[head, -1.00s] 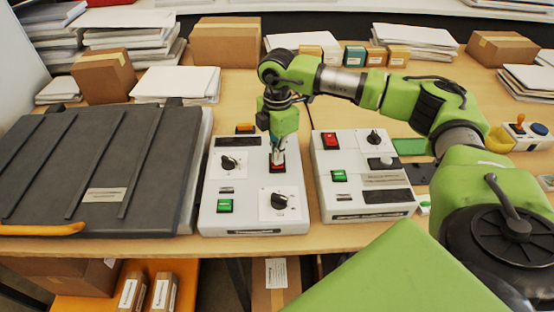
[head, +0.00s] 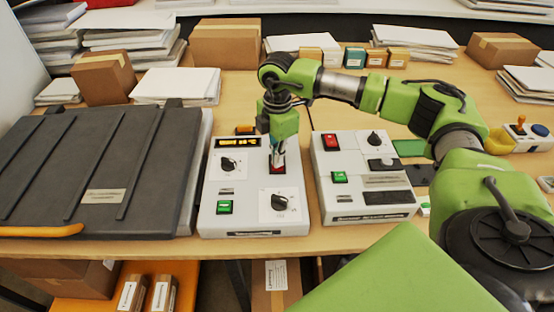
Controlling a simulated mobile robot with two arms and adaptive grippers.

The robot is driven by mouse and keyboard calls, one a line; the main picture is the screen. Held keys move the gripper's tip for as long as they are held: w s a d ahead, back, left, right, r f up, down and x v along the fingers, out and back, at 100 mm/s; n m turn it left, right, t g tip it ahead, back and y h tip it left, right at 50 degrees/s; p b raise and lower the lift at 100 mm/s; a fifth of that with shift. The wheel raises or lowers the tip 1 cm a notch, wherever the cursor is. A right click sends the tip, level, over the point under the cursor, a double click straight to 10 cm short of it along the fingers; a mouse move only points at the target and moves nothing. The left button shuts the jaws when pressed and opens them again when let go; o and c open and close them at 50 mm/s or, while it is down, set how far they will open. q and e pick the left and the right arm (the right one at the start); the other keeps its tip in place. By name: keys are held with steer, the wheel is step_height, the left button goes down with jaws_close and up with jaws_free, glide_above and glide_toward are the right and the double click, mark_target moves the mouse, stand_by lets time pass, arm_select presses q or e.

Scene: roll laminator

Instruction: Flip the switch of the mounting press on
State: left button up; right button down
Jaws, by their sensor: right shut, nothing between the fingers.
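The mounting press is the large machine with a dark ribbed lid (head: 85,165) at the left, closed, beside a pale control box (head: 235,190). A red rocker switch (head: 278,169) sits at the upper right of this box. My right gripper (head: 277,160) is shut and empty, pointing down with its fingertips at the switch and covering part of it. Whether they touch it I cannot tell. A display (head: 237,142) at the top left of the box is lit with orange marks. The box also has a green button (head: 224,207) and two black knobs. My left gripper is not in view.
A second control box (head: 360,175) with its own red switch (head: 330,141) and green button stands close to the right. Cartons and paper stacks line the back of the table. A joystick panel (head: 525,135) is at the far right.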

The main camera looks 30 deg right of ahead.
steer(key=shift+r+p, duration=2)
steer(key=shift+r, duration=1.35)
steer(key=shift+f, duration=0.1)
